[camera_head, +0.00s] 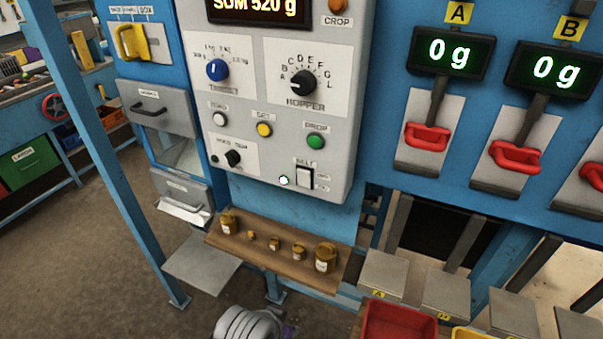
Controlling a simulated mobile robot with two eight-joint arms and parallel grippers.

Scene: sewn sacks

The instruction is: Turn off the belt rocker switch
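A round lamp (284,180) just left of the switch glows pale green. Nothing covers or touches the switch. Neither of my grippers shows. A grey ribbed part at the bottom edge looks like a piece of my arm, cut off by the frame.
The panel also carries a blue knob (217,70), a black hopper knob (303,82) and a green button (316,142). Below it, a wooden shelf (285,265) holds several brass weights. Red handles (427,137) stand to the right. The space before the panel is clear.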

